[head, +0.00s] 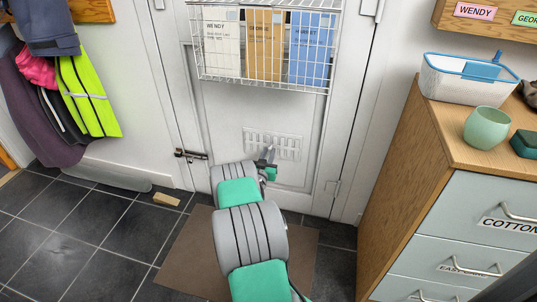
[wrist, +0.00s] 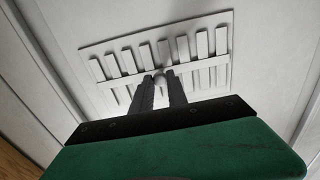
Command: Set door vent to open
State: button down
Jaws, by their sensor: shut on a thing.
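The door vent (head: 285,143) is a pale slatted plate low on the white door. It fills the upper middle of the wrist view (wrist: 220,40), with upright slats and darker strips beside them. My gripper (head: 269,155) is at the vent's lower middle. In the wrist view, my gripper's (wrist: 160,82) two dark fingers are shut on a small pale knob (wrist: 160,76) at the middle of the vent. The fingers hide part of the lower slats. I cannot tell whether the slots are open.
A wire basket (head: 263,86) with labelled folders hangs on the door above the vent. A bolt (head: 190,154) is at the door's left edge. A drawer cabinet (head: 400,170) stands right; coats (head: 75,95) hang left. A brown mat (head: 190,262) lies on the dark tiles.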

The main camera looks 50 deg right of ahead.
jog(key=shift+f, duration=0.1)
jog(key=shift+w+a+b, duration=0.35)
jog(key=shift+w+b, duration=0.35)
jog(key=shift+w, duration=0.15)
jog(key=c, duration=1.3)
grip_release()
jog(key=shift+w, duration=0.1)
jog(key=shift+a, duration=0.1)
jog(key=p+v, duration=0.2)
jog(key=v, duration=0.5)
jog(key=shift+s+a, duration=0.25)
jog(key=shift+a, duration=0.1)
